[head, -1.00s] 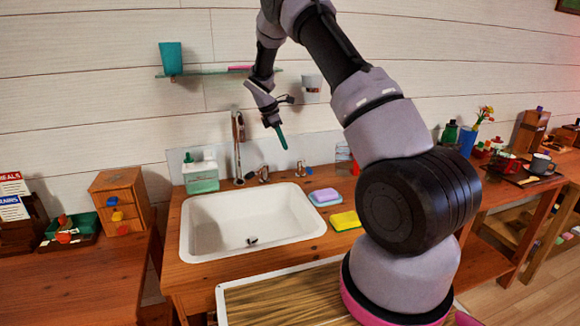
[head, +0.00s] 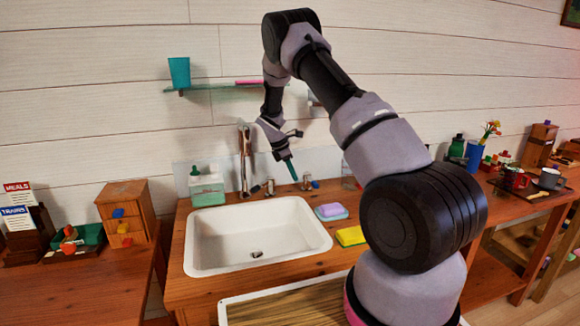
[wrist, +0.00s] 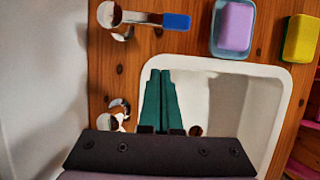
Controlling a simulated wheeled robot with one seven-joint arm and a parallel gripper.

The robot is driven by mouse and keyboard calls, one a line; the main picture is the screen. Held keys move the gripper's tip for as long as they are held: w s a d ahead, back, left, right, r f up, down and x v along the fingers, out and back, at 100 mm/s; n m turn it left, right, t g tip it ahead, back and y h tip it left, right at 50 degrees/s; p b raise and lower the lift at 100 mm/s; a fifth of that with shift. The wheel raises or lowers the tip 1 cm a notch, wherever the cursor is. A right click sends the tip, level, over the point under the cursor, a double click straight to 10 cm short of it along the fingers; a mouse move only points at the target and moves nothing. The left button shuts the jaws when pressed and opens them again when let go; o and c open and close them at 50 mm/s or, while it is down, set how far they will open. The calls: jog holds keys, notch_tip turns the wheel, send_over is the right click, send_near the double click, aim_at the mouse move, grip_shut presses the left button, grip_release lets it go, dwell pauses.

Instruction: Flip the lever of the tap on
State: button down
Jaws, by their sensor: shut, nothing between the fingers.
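The tap stands at the back edge of the white sink (head: 215,232). It has a tall metal spout (head: 244,158) with a metal handle (head: 270,187) just right of it. A second handle with a blue-tipped lever (head: 313,184) stands farther right. In the wrist view the blue-tipped lever (wrist: 175,22) points out over the wooden counter, and another metal handle (wrist: 117,118) is partly hidden by my gripper. My gripper (head: 291,174) is shut and empty, its green fingers pointing down between the two handles, apart from the blue-tipped lever. The fingers also show over the sink in the wrist view (wrist: 160,75).
A soap dispenser (head: 207,188) stands left of the spout. A purple soap (head: 330,210) on a blue dish and a yellow sponge (head: 351,236) lie right of the sink. A glass shelf (head: 215,87) with a teal cup (head: 179,72) hangs on the wall above.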

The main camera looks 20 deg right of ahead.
aim_at(310, 180)
jog(key=d+f, duration=0.1)
jog(key=d, duration=0.1)
jog(key=d+f, duration=0.2)
jog(key=shift+d, duration=0.55)
